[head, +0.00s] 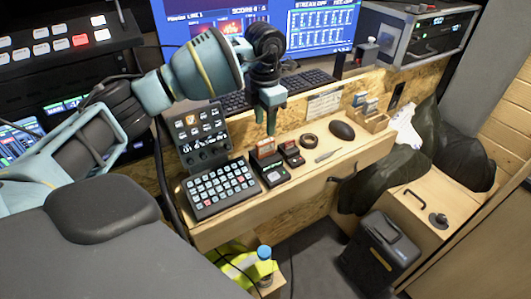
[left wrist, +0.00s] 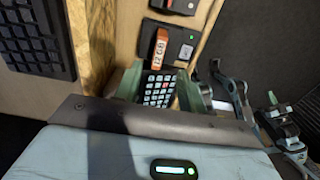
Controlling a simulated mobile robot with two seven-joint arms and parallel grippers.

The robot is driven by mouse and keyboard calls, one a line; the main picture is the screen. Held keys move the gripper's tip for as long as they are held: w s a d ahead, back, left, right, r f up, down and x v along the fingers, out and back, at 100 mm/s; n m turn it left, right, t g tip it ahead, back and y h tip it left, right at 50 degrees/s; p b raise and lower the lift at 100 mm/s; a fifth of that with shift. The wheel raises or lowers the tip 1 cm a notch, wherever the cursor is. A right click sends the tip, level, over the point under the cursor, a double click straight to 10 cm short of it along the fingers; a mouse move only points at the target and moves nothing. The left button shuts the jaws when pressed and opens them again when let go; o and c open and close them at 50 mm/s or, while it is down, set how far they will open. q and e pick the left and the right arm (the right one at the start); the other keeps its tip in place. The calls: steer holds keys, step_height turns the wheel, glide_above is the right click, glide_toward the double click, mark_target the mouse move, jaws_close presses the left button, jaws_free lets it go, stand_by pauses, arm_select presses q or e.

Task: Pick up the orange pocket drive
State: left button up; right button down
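The orange pocket drive (head: 265,147) stands in a small black dock (head: 272,174) on the wooden shelf. In the left wrist view the orange drive (left wrist: 159,46) shows a "GB" label, just beyond the fingers. My left gripper (head: 271,124) points down above and slightly behind the drive in the head view. In the left wrist view its two fingers (left wrist: 158,86) are apart with nothing held between them. A gap shows between the fingertips and the drive. My right gripper is not seen in the head view.
A second dock (head: 292,156) with a red drive sits right of the first. A white-keyed keypad (head: 222,187) lies to the left. A tape roll (head: 308,140), a mouse (head: 342,130) and a card holder (head: 370,118) are farther right. Monitors (head: 320,28) and a keyboard (head: 305,81) stand behind.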

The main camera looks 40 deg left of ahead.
mark_target(265, 141)
arm_select(q)
steer(key=shift+w+a+f, duration=0.1)
steer(key=shift+f, duration=1.65)
steer(key=shift+w+f, duration=0.1)
steer(key=shift+f, duration=1.65)
jaws_close()
